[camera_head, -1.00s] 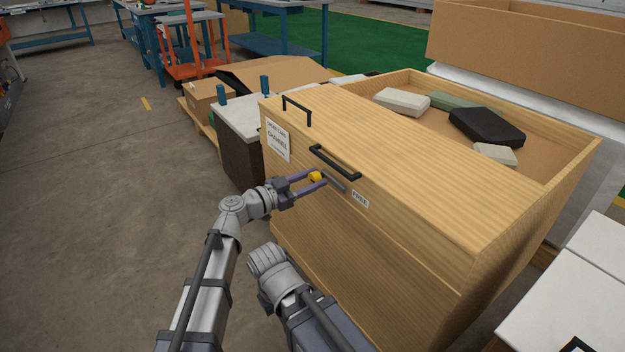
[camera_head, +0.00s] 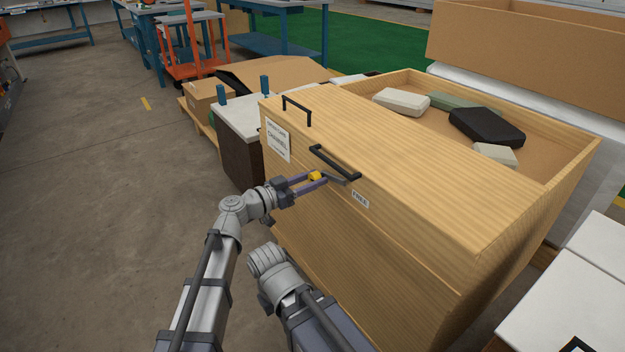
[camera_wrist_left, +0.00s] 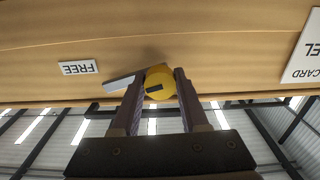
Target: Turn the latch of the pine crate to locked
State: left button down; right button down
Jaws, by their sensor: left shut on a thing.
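The pine crate (camera_head: 390,235) stands in front of me, with the latch on its near face. The latch has a yellow knob (camera_head: 315,176) and a grey bar (camera_head: 338,181) that reaches right from it, close to the FREE label (camera_head: 360,199). My left gripper (camera_head: 316,179) is shut on the yellow knob. The left wrist view shows the knob (camera_wrist_left: 159,84) between both fingers, and the bar (camera_wrist_left: 121,82) slanting off to the left. My right arm shows low in the head view, but its gripper does not.
A black handle (camera_head: 336,163) sits just above the latch, and another handle (camera_head: 297,110) is farther left on the lid. An open box section (camera_head: 560,165) with several blocks lies behind.

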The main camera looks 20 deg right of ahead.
pick_arm(q)
jog(key=n, duration=1.1)
jog(key=shift+n, duration=2)
jog(key=shift+c, duration=2.1)
grip_release()
jog(key=shift+a, duration=0.1)
jog(key=v, duration=0.7)
jog(key=shift+s+a, duration=0.15)
jog(key=shift+a, duration=0.15)
